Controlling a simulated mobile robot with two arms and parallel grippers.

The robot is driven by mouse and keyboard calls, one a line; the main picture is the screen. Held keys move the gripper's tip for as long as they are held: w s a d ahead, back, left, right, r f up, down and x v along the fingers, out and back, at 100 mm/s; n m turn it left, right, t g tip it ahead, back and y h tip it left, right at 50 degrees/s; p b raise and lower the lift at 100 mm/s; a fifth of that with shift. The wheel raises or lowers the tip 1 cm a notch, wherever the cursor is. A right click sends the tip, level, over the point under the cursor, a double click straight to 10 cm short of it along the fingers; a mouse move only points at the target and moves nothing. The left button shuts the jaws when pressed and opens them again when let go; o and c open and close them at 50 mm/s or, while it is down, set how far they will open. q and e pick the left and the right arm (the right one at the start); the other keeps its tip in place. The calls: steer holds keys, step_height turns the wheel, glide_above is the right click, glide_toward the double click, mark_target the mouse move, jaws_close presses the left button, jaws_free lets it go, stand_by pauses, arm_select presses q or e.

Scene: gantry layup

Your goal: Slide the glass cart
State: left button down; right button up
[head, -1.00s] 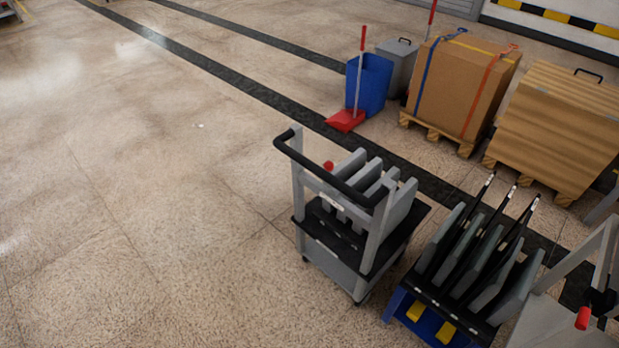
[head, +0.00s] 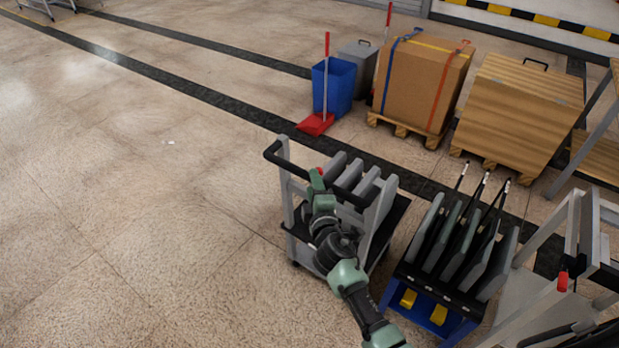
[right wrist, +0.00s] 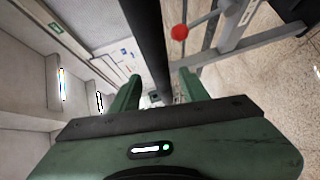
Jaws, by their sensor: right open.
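A grey cart (head: 379,216) with a black push handle (head: 287,166) and upright grey dividers stands in the middle of the head view. My right gripper (head: 318,182), with green fingers, is at the handle. In the right wrist view, the black handle bar (right wrist: 150,45) runs between the open fingers (right wrist: 158,88); whether they touch it I cannot tell. A red knob (right wrist: 180,32) sits just beyond the bar. My right arm hides part of the cart's near side. My left gripper is not in view.
A blue-based rack (head: 459,308) with upright dark panels stands close on the cart's right. A strapped carton (head: 420,85), a wooden crate (head: 518,112), a blue bin (head: 334,86) and a red dustpan (head: 315,124) stand behind. The floor to the left is clear.

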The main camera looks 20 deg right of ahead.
steer(key=shift+w+d+f, duration=0.1)
steer(key=shift+w+f, duration=0.05)
steer(key=shift+w, duration=0.8)
steer(key=shift+w+d+f, duration=0.1)
steer(key=shift+w+f, duration=0.05)
steer(key=shift+w, duration=0.75)
jaws_close()
steer(key=shift+f, duration=0.1)
